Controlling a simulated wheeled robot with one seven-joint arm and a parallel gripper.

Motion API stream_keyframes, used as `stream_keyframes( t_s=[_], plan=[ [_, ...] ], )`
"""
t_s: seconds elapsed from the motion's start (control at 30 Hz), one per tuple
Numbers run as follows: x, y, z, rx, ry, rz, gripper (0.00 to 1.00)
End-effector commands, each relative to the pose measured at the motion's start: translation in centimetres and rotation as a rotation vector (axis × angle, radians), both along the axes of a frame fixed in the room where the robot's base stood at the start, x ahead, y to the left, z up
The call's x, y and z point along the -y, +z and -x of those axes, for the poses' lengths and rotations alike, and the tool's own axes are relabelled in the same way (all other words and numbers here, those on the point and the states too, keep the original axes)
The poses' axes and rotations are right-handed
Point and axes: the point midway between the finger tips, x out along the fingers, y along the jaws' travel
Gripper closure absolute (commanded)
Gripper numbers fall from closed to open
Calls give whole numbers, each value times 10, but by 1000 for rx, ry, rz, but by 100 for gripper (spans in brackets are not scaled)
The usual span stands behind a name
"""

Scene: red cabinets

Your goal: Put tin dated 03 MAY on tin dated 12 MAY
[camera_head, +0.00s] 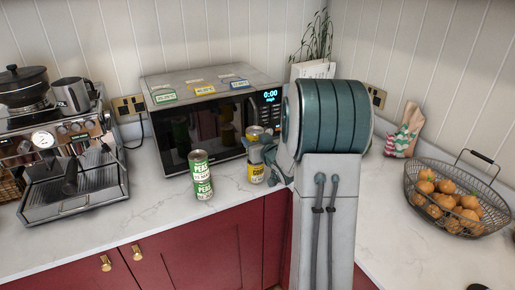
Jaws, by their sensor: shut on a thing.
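A yellow-labelled tin (256,174) stands upright on the counter in front of the microwave. Another tin (254,134), with a metal lid and some yellow showing, is directly above it. My gripper (264,155) is shut on this upper tin, and its fingers hide much of the label. I cannot tell whether the upper tin rests on the lower one or hangs just above it. The dates on the tins are too small to read surely.
A microwave (190,138) stands behind the tins, with green, yellow and blue cards on top. A coffee machine (70,165) is at left. A wire basket of oranges (455,205) is at right. The counter's front left is clear.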

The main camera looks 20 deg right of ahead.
Motion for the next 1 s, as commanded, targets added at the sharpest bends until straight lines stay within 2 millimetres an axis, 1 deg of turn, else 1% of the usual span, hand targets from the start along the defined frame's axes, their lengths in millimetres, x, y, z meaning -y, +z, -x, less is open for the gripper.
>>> stream_keyframes(
  t_s=[0.03,0.1,0.2,0.67,0.7,0.77,0.8,1.0],
  plan=[
    [0,-9,0,-5,0,-2,75],
    [1,-19,0,-5,-1,-3,75],
    [1,-29,1,-4,-1,-1,75],
    [1,-36,1,0,-2,1,75],
    [1,-37,1,-2,-2,0,45],
    [1,-35,1,-2,-2,0,29],
    [1,-35,1,-2,-2,0,26],
    [1,-35,1,-2,-2,0,26]
  ],
)
